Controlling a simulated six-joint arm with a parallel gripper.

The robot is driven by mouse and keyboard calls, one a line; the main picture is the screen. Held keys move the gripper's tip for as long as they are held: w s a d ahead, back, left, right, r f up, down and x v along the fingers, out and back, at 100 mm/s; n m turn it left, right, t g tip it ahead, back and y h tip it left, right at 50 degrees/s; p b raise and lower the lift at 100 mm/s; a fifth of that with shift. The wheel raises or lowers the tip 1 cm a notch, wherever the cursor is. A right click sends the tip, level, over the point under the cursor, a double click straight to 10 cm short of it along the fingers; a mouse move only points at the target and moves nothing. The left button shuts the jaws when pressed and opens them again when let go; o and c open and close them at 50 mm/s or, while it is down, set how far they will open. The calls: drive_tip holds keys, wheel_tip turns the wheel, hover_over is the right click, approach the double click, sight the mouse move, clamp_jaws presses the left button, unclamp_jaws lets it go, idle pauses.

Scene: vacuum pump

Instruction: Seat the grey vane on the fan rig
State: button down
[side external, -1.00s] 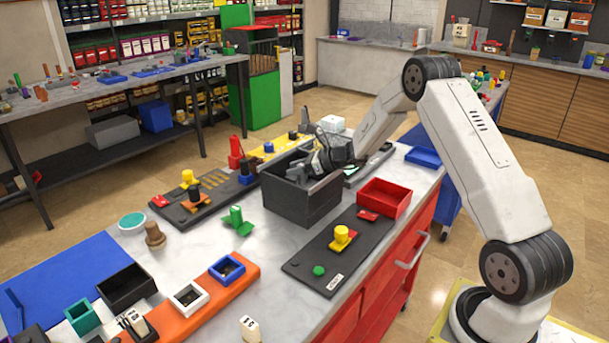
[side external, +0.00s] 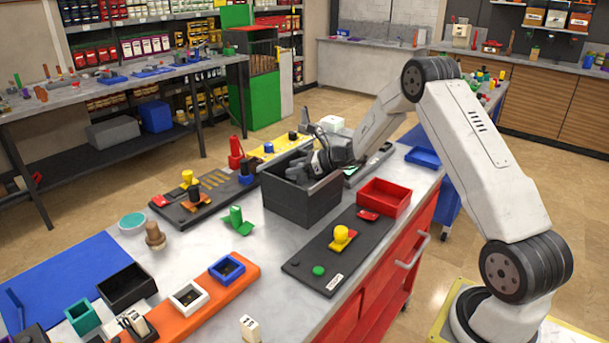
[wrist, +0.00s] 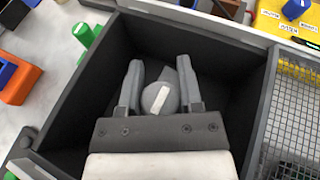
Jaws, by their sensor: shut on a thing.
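My gripper (side external: 303,169) reaches into a black open bin (side external: 303,204) on the workbench. In the wrist view my gripper (wrist: 158,68) has its two fingers on either side of a grey piece, which I take to be the grey vane (wrist: 159,97). It has a rounded grey top with a white stripe, and a darker grey part shows beyond it between the fingers. The fingers are shut on it, inside the walls of the bin (wrist: 75,95). Its lower part is hidden. I cannot tell which board is the fan rig.
A dark board with a yellow knob (side external: 342,237) and a red tray (side external: 384,198) stand right of the bin. A green bracket (side external: 236,221) lies to its left. A yellow board (side external: 267,152) is behind. A mesh basket (wrist: 290,115) adjoins the bin.

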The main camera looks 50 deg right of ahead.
sight(307, 175)
drive_tip(key=f, duration=0.1)
drive_tip(key=s+f, duration=0.1)
drive_tip(key=f, duration=0.1)
drive_tip(key=shift+s+a+f, duration=0.1)
drive_tip(key=shift+s+f, duration=0.05)
drive_tip(key=shift+c, duration=0.9)
unclamp_jaws()
drive_tip(key=shift+g, duration=0.3)
drive_tip(key=shift+r, duration=0.7)
drive_tip(key=shift+w+r, duration=0.15)
drive_tip(key=shift+r, duration=1.85)
drive_tip(key=shift+w+r, duration=0.15)
drive_tip(key=shift+r, duration=1.85)
